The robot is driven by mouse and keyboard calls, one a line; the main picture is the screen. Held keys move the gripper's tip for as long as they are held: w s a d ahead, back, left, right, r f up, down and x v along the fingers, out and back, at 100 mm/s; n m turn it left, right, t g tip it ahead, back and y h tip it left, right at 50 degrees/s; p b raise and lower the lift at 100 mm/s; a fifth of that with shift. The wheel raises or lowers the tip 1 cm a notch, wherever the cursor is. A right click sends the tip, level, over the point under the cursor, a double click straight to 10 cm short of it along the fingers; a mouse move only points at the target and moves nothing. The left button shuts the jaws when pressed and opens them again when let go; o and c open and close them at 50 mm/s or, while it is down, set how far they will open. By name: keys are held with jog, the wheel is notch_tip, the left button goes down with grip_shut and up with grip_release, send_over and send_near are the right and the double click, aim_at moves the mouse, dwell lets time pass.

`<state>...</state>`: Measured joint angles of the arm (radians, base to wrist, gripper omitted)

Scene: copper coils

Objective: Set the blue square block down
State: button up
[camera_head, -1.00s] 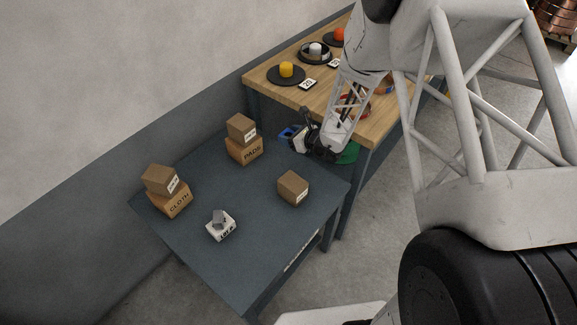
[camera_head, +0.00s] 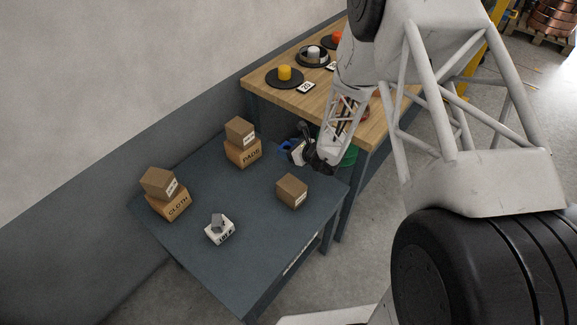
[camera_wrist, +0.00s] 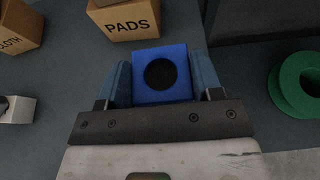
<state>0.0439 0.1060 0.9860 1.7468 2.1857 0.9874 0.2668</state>
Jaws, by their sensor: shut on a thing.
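The blue square block (camera_wrist: 160,80) has a round dark hole in its face. In the wrist view it sits between the two fingers of my gripper (camera_wrist: 162,84), which is shut on it. In the head view my gripper (camera_head: 303,151) is over the back right part of the dark table (camera_head: 250,265), to the right of the PADS box. The block (camera_head: 285,152) shows there only as a small blue patch, partly hidden by the gripper. I cannot tell whether the block touches the table.
A PADS box (camera_head: 243,153) with a smaller box on top stands left of my gripper. A CLOTH box (camera_head: 168,205) stack, a white box (camera_head: 220,230) and a lone brown box (camera_head: 292,191) stand nearer. A green ring (camera_wrist: 298,85) lies right. The wooden bench (camera_head: 262,87) is behind.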

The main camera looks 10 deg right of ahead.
send_over(291, 170)
jog(key=shift+w+a+f, duration=0.1)
jog(key=shift+a+f, duration=0.1)
jog(key=shift+f, duration=1.05)
jog(key=shift+w+a+f, duration=0.1)
jog(key=shift+a+f, duration=0.1)
jog(key=shift+f, duration=1.05)
jog(key=shift+f, duration=1.85)
jog(key=shift+f, duration=0.1)
jog(key=o, duration=1.1)
jog(key=shift+s+d+r, duration=0.3)
jog(key=shift+d, duration=0.05)
jog(key=v, duration=1.1)
